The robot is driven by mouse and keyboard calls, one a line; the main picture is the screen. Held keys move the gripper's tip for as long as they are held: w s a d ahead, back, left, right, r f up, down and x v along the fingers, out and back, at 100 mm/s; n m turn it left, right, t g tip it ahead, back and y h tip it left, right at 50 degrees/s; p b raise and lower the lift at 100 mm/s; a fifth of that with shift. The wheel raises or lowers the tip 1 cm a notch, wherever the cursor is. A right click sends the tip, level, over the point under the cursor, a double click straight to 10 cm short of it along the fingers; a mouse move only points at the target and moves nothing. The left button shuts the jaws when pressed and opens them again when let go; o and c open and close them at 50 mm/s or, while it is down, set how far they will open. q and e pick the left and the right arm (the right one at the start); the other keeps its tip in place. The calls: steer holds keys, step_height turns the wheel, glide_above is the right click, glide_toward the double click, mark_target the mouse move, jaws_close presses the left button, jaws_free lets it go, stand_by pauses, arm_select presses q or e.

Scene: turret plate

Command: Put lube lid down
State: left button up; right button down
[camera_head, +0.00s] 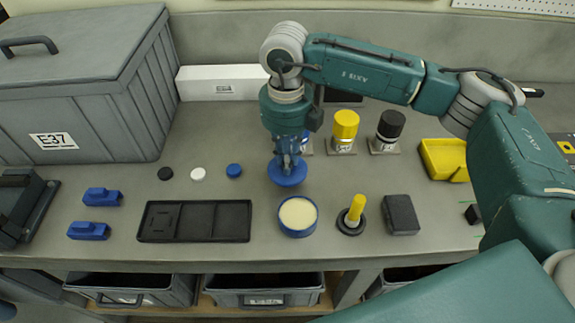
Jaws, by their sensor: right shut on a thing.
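The blue round lube lid (287,174) is under my right gripper (288,160), which points down and is shut on it. The lid is at or just above the grey table; I cannot tell if it touches. The open blue lube tub (298,232) with cream-coloured lube (298,213) stands in front of the lid, apart from it. My left gripper is not in view.
A black tray (195,221) lies to the left of the tub. A yellow-handled tool (356,210) on a black base and a black block (401,215) are to the right. Yellow (345,125) and black (390,125) containers stand behind. A large grey case (90,110) fills the back left.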

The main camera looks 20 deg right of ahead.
step_height(320, 180, down, 3)
steer(key=shift+f+p, duration=0.2)
steer(key=shift+p, duration=0.35)
steer(key=shift+f, duration=0.3)
steer(key=shift+f+b, duration=0.25)
steer(key=shift+b, duration=0.05)
steer(key=c, duration=1.6)
jaws_free()
steer(key=shift+c, duration=0.2)
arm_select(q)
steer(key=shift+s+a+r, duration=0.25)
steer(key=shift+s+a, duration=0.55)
